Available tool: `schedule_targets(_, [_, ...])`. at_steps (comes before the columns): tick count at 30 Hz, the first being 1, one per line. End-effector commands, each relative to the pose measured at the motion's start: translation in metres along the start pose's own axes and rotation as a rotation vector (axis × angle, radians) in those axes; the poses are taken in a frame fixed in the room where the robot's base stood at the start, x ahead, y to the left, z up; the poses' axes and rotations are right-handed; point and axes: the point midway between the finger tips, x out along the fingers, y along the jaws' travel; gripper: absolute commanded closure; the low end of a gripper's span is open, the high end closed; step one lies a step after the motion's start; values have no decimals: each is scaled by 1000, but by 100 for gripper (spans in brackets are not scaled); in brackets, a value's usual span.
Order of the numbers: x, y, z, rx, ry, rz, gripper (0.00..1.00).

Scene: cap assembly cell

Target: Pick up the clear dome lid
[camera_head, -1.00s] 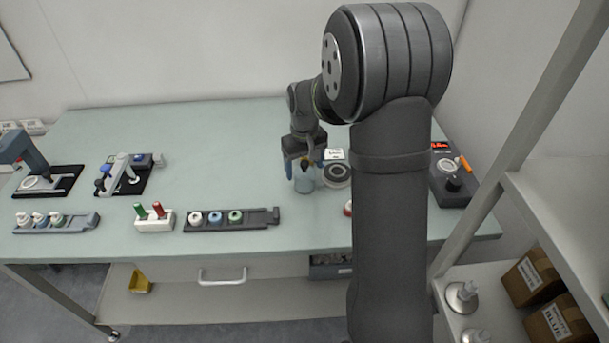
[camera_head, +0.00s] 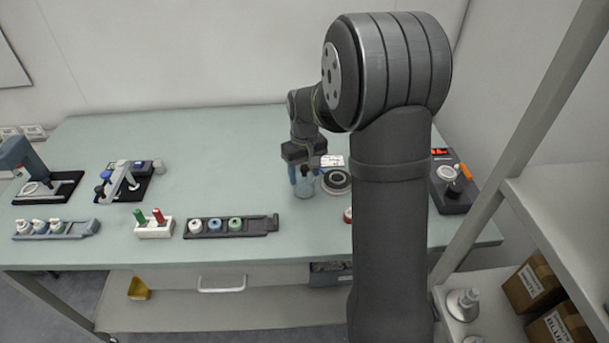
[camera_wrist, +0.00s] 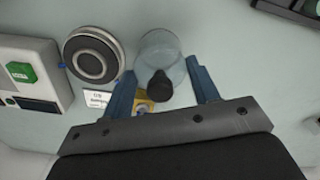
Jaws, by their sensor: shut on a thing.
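The clear dome lid (camera_head: 304,188) stands on the green table, below my gripper, left of my arm's upper link. In the wrist view the lid (camera_wrist: 160,48) is a pale see-through dome with a black knob (camera_wrist: 159,87). My gripper (camera_head: 303,172) has its two blue fingers on either side of the lid. I cannot tell whether the lid's lower rim touches the table.
A round dark-and-silver device (camera_head: 337,181) with a white label sits close beside the lid. A box with a red display (camera_head: 452,196) stands at the right. A rack of coloured caps (camera_head: 262,226) lies at the front.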

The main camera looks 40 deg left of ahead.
Motion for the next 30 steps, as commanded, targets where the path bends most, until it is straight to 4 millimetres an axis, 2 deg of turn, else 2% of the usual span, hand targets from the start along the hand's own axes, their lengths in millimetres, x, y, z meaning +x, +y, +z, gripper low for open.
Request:
schedule_targets(6, [-36, 1, 0, 1, 4, 1, 68])
schedule_targets(15, [-75, 48, 54, 5, 3, 1, 68])
schedule_targets(22, [-95, 70, 80, 3, 1, 1, 68])
schedule_targets(26, [-99, 78, 79, 0, 0, 0, 68])
schedule_targets(30, [-96, 88, 56, -1, -2, -1, 68])
